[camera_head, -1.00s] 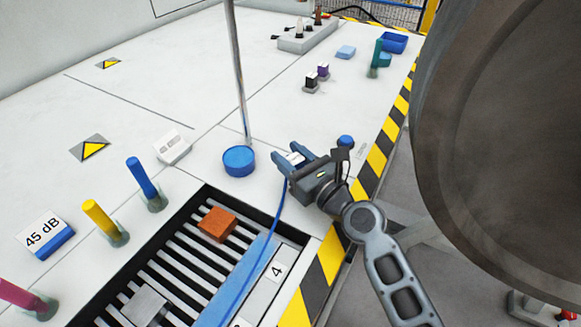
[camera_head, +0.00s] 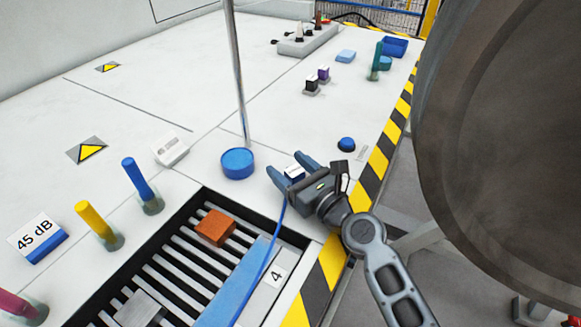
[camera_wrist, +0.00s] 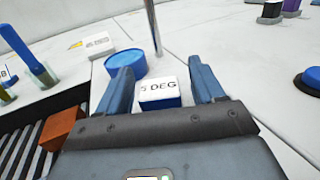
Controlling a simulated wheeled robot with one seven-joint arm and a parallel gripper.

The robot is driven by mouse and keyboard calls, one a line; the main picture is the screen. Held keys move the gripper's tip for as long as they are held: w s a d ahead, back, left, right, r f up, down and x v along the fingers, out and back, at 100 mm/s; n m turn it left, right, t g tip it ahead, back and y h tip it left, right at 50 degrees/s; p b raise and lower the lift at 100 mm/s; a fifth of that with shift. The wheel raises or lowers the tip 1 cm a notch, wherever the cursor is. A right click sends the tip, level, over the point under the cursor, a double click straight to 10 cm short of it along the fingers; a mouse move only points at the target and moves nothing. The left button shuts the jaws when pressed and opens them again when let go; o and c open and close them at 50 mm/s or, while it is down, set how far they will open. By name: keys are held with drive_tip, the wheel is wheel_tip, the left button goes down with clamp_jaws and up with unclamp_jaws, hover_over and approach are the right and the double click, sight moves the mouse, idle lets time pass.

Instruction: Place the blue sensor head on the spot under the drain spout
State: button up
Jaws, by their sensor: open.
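A small blue block with a white top (camera_head: 294,172), lettered "5 DEG" in the wrist view (camera_wrist: 159,91), appears to be the sensor head. My gripper (camera_head: 291,167) is open, with one finger on each side of the block. In the wrist view there are gaps between the block and both fingers (camera_wrist: 160,88). The block seems to sit on the white bench top; its underside is hidden. A thin vertical pipe (camera_head: 238,90), perhaps the drain spout, comes down behind a round blue dish (camera_head: 238,162), left of the block. I cannot make out a marked spot.
A slatted grate (camera_head: 180,255) with an orange block (camera_head: 215,227) lies front left. A blue dome button (camera_head: 346,144) stands to the right, near the striped edge (camera_head: 375,160). A large dark wheel (camera_head: 500,130) fills the right.

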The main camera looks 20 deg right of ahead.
drive_tip(key=shift+r, duration=0.25)
drive_tip(key=b+v, duration=0.1)
drive_tip(key=v, duration=1.1)
